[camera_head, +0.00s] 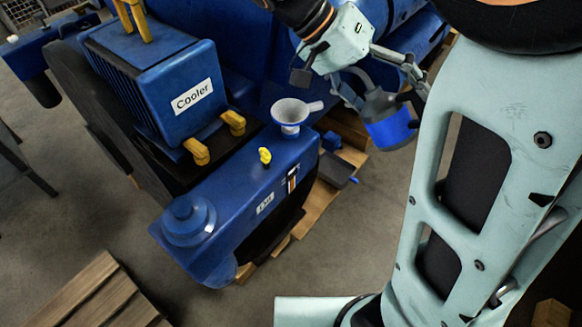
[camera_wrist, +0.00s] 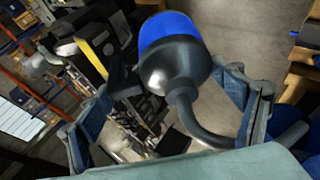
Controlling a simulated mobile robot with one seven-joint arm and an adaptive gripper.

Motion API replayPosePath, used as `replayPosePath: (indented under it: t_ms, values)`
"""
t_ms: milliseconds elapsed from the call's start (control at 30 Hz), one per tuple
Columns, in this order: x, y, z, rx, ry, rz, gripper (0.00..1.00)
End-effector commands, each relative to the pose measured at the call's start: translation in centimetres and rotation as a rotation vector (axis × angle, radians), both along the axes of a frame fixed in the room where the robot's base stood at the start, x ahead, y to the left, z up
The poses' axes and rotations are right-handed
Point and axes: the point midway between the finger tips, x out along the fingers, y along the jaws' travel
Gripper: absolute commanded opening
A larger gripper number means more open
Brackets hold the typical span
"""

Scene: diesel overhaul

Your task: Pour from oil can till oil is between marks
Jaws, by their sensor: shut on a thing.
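The oil can (camera_head: 389,128) has a blue body, a dark grey domed top and a curved grey spout. My gripper (camera_head: 384,88) is shut on it and holds it in the air, right of the white funnel (camera_head: 290,113). The wrist view shows the can (camera_wrist: 172,35) between the two fingers of my gripper (camera_wrist: 165,92), with the spout bending right. The funnel stands on the blue tank (camera_head: 235,222). A narrow sight gauge (camera_head: 292,180) is on the tank's side; its marks and oil level are too small to read. No oil stream shows.
A yellow knob (camera_head: 265,155) and a round blue cap (camera_head: 188,218) stand up from the tank. The blue cooler (camera_head: 165,85) stands behind it at left. A wooden pallet (camera_head: 105,297) lies at lower left. Bare floor (camera_head: 345,240) is clear right of the tank.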

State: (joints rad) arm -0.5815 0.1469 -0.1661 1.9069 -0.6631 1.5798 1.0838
Motion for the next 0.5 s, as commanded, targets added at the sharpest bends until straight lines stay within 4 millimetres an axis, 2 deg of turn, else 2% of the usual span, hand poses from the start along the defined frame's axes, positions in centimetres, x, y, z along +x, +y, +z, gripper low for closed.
replayPosePath:
  t_ms: [167,500]
  values:
    - [0.0,-0.1,-0.7,0.037,-0.031,0.001,0.47]
    - [0.0,-0.1,-3.4,0.193,-0.155,-0.001,0.47]
